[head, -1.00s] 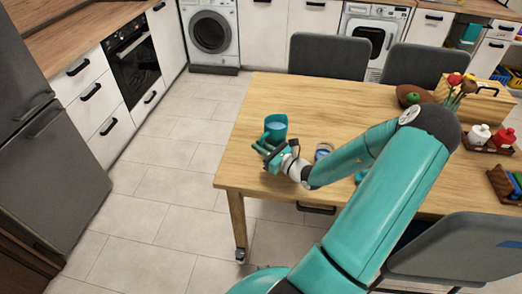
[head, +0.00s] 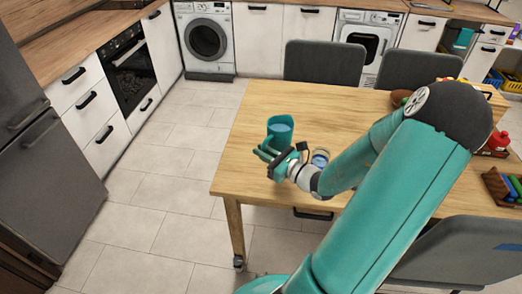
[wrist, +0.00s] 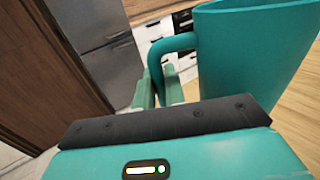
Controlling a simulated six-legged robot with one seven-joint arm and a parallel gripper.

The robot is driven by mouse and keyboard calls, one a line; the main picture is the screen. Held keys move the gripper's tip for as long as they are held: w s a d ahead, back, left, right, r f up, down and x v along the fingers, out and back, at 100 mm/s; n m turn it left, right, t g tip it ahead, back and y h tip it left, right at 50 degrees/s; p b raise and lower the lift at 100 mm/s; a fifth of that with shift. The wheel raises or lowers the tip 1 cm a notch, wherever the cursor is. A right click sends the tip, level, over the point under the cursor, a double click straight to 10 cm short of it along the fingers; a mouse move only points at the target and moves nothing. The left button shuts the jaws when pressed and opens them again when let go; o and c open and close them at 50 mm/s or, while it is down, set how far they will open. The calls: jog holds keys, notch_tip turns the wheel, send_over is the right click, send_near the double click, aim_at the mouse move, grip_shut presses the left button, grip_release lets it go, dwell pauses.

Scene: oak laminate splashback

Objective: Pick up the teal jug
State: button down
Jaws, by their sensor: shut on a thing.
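The teal jug (head: 280,131) is upright at the left end of the wooden table, with something light blue inside it. In the wrist view the jug (wrist: 252,55) fills the upper right, and its curved handle comes down between my two fingers. My gripper (head: 266,150) is shut on this handle, at the near left side of the jug. The fingers also show in the wrist view (wrist: 160,88). The jug's base is partly hidden, and I cannot tell whether it touches the table.
The table (head: 250,175) is bare around the jug. A small round blue-topped item (head: 320,158) stands just right of my wrist. Two grey chairs (head: 325,63) line the far side, another grey chair (head: 450,255) the near side. My arm covers the table's middle.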

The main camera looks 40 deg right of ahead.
jog(key=s+a+r, duration=0.3)
jog(key=s, duration=0.3)
dwell(0.4)
jog(key=shift+s+r, duration=0.1)
jog(key=shift+s, duration=0.05)
dwell(0.7)
jog(key=w+d+f, duration=0.2)
jog(key=d+f, duration=0.1)
jog(key=f, duration=0.8)
jog(key=shift+d+f, duration=0.3)
jog(key=shift+s+r, duration=0.1)
jog(key=shift+s+d+r+m+t, duration=0.15)
jog(key=shift+d+r+m+t, duration=0.35)
jog(key=shift+m, duration=0.3)
jog(key=shift+s+d+r+m+t, duration=0.2)
jog(key=shift+d+r+m+t, duration=0.15)
jog(key=shift+r+m, duration=0.4)
jog(key=shift+s+d+r+m+t, duration=0.15)
jog(key=shift+d+r+m+t, duration=0.25)
jog(key=shift+m, duration=0.45)
